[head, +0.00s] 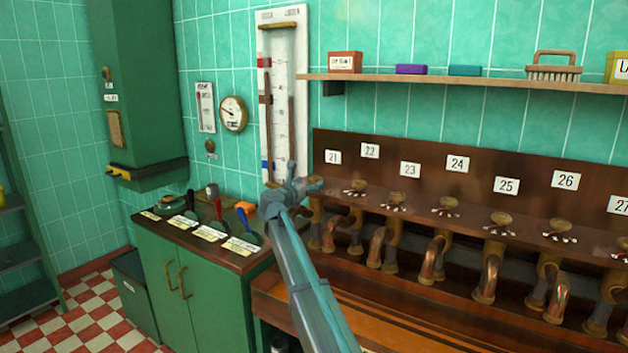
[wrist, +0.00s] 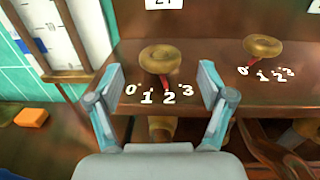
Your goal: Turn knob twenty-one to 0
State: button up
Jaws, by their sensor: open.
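Knob twenty-one (wrist: 160,55) is a round brass knob on the brown shelf, under a partly cut-off "21" plate (wrist: 165,3) in the wrist view. White numerals 0, 1, 2 and 3 curve in front of it. A red pointer (wrist: 165,83) under the knob points at about the 2. My gripper (wrist: 161,83) is open and empty. Its fingers are spread to either side, nearer the camera than the knob, not touching it. In the head view my gripper (head: 292,184) is at the left end of the knob row and partly hides the knob, below the 21 plate (head: 333,157).
Knob 22 (wrist: 263,46) stands close to the right, with more knobs along the row. Curved copper pipes (head: 376,246) are below the shelf. A white gauge board (head: 283,100) is at the left.

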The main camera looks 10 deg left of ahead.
aim_at(312, 181)
jog(key=x, duration=0.4)
jog(key=shift+w, duration=0.1)
jog(key=c, duration=1.2)
jog(key=shift+o, duration=0.2)
